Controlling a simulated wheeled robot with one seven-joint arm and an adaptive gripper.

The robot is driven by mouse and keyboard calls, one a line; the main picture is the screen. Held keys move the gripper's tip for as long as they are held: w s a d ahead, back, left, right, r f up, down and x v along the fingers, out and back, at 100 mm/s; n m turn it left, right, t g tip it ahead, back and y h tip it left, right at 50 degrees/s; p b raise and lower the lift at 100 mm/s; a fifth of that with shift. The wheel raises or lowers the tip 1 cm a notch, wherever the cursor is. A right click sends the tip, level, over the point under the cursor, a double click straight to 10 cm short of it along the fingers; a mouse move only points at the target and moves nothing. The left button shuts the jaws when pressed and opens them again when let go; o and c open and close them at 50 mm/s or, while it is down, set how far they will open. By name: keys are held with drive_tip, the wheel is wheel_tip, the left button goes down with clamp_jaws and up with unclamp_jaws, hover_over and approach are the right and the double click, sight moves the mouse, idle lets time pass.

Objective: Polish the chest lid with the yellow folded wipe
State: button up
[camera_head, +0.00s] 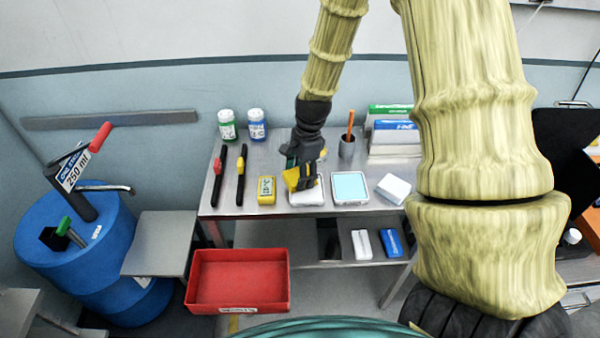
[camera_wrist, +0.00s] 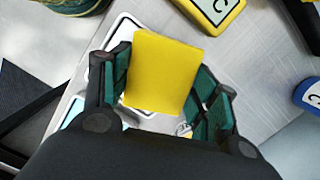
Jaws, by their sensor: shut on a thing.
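The yellow folded wipe (camera_wrist: 165,72) is held between the green-lined fingers of my gripper (camera_wrist: 168,82) in the wrist view. In the head view, the wipe (camera_head: 293,178) shows at the end of my gripper (camera_head: 301,176), over the table. Below it lies a flat white rounded thing (camera_head: 307,197), partly covered by the wipe and gripper. It also shows behind the wipe in the wrist view (camera_wrist: 127,30). I cannot tell whether this is the chest lid, or whether the wipe touches it.
A light-blue panel in a white frame (camera_head: 350,187) and a white box (camera_head: 393,189) lie to the right. A yellow box (camera_head: 266,190) is to the left. A red bin (camera_head: 238,281) sits below the table.

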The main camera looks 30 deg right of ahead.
drive_tip(key=shift+f, duration=0.45)
idle(2.1)
drive_tip(key=shift+r, duration=0.15)
drive_tip(key=shift+r+p, duration=3.25)
drive_tip(key=shift+r, duration=0.2)
